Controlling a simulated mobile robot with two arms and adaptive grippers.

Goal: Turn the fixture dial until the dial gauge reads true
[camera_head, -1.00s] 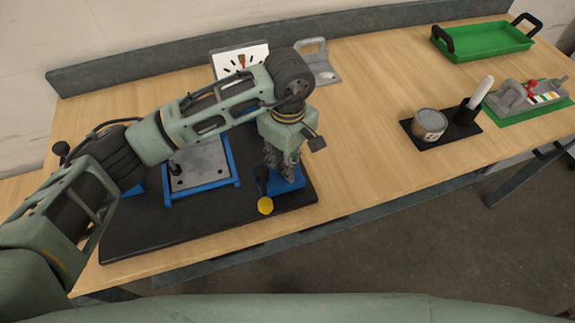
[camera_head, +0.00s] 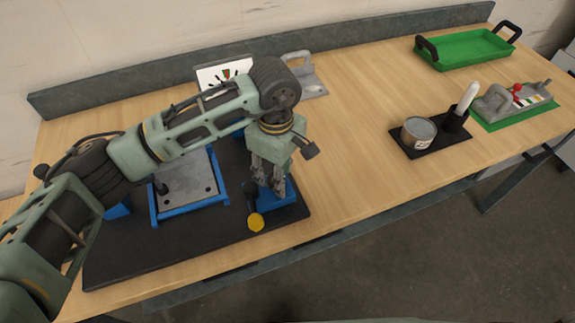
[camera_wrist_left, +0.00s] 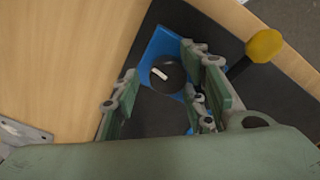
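The fixture dial, a black round knob with a white mark (camera_wrist_left: 167,74), sits on a blue base (camera_wrist_left: 163,47) in the left wrist view. My left gripper (camera_wrist_left: 160,64) is open, with its fingers on either side of the dial in that view. I cannot tell whether they touch it. In the head view the gripper (camera_head: 268,188) points down over the blue base (camera_head: 284,197) and hides the dial. The dial gauge, a white panel with black ticks and a red and green area (camera_head: 224,73), stands behind my arm. The arm partly covers it, so its reading is unclear. My right gripper is out of view.
A lever with a yellow knob (camera_head: 256,222) is beside the blue base. A blue-framed grey plate (camera_head: 188,186) lies on the black mat (camera_head: 125,262). A can (camera_head: 418,132), a green tray (camera_head: 465,50) and a grey fixture (camera_head: 515,100) are to the right. The table's middle is clear.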

